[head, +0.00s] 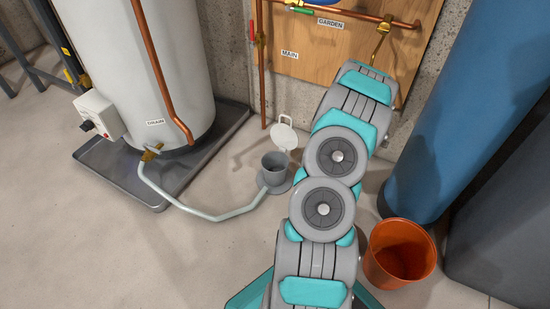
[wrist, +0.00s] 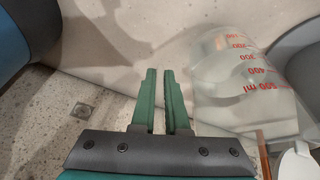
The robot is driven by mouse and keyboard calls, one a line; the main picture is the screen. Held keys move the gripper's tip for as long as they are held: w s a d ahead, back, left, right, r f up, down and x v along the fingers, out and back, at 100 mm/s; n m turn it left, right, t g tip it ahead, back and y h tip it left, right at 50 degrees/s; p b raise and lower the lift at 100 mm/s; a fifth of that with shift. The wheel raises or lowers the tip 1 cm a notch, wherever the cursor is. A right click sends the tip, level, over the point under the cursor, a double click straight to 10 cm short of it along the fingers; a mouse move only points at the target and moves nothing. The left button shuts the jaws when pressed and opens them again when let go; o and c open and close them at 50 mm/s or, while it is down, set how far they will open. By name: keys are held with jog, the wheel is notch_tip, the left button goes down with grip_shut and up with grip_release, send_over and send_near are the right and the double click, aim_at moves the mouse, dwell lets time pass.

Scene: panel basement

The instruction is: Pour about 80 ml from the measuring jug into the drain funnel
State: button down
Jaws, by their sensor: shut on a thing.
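The measuring jug (wrist: 235,95) is clear, with red markings up to 500 ml, at the right of the wrist view. Pale liquid seems to be inside; its level is unclear. My gripper (wrist: 163,75) has green fingers close together beside the jug, shut on it; the gripped part is hard to make out. In the head view my arm hides the gripper and the jug. The drain funnel (head: 274,165) is a grey cup on the floor left of my arm, with a pale hose (head: 205,213) running to it.
A white round lid-like piece (head: 284,136) stands behind the funnel. A white tank (head: 150,60) in a grey tray (head: 105,171) is left. An orange bucket (head: 388,272) and a blue cylinder (head: 455,110) are right. Copper pipes (head: 262,80) run along the wall. Front-left floor is clear.

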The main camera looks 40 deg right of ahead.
jog(key=shift+w+a+r+g+h+p, duration=0.15)
jog(key=shift+w+r+g+h+p, duration=0.1)
jog(key=shift+r+p, duration=0.3)
jog(key=shift+w+a+r+g+h+p, duration=0.15)
jog(key=shift+r+h+p, duration=0.15)
jog(key=shift+r, duration=0.35)
jog(key=shift+n+g+h, duration=0.4)
jog(key=shift+g+h, duration=0.15)
jog(key=shift+g, duration=0.05)
jog(key=r+p, duration=0.2)
jog(key=r, duration=0.1)
jog(key=r+p, duration=0.2)
jog(key=r, duration=0.2)
jog(key=w+a+r+p, duration=0.1)
jog(key=r+p, duration=0.1)
jog(key=r, duration=0.1)
jog(key=shift+w+r, duration=0.1)
jog(key=shift+r, duration=0.05)
jog(key=r, duration=0.1)
jog(key=w+a+r+g+h, duration=0.1)
jog(key=shift+w+a+r+n+g+h, duration=0.25)
jog(key=shift+r+n+g+h, duration=0.05)
jog(key=shift+r+g, duration=0.1)
jog(key=r, duration=0.1)
jog(key=r+g+h+b, duration=0.1)
jog(key=w+a+r+h+b, duration=0.1)
jog(key=shift+r+n+g, duration=0.2)
jog(key=shift+n+g, duration=0.1)
jog(key=shift+g, duration=0.1)
